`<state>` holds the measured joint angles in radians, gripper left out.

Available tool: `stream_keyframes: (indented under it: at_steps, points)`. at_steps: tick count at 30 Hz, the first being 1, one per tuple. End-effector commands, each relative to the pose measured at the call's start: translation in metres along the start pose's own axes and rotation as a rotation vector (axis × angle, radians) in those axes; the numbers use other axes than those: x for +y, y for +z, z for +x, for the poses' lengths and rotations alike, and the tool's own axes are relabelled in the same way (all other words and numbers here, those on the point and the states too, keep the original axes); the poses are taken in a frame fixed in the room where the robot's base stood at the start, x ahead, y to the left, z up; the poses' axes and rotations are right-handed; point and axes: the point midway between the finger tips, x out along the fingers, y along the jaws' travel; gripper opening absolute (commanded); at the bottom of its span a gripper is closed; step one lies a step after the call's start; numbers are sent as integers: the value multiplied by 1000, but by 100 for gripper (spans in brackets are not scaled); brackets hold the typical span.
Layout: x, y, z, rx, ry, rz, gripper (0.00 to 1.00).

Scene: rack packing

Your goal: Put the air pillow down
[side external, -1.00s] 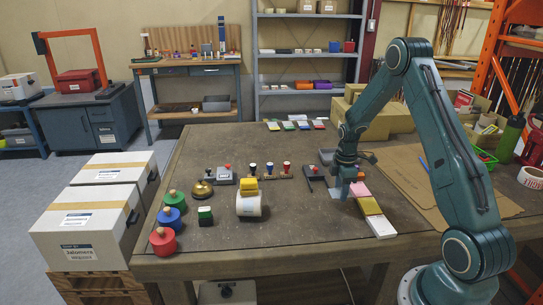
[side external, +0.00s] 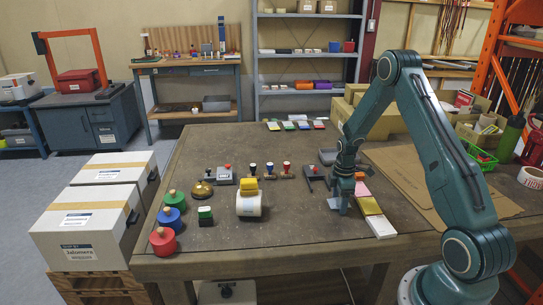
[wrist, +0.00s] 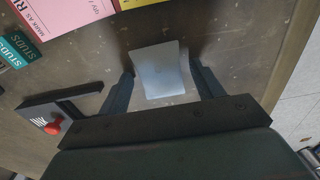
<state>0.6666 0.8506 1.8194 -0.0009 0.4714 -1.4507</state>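The air pillow (wrist: 157,75) is a small, pale, translucent square in the wrist view, between my gripper's fingers (wrist: 163,68). It seems to lie flat on the bare tabletop, slightly turned. The fingers stand on either side of it, with a narrow gap showing on each side. In the side external view my gripper (side external: 345,210) points straight down, low at the table. The pillow (side external: 333,204) shows there as a pale patch beside the fingers, partly hidden by them.
Pink and yellow pads (side external: 369,205) and a white one (side external: 380,227) lie just right of my gripper. A dark holder with a red knob (wrist: 52,126) is close by.

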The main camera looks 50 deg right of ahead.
Motion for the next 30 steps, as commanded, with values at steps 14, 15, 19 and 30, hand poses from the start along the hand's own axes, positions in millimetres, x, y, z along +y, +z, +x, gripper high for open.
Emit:
stream_keyframes:
  at_steps: [14,15,19,30]
  points:
    - [0,0,-6,0,1,0,67]
    - [0,0,-8,0,1,0,67]
    - [1,0,-19,0,2,0,67]
    - [1,0,-74,0,5,-1,67]
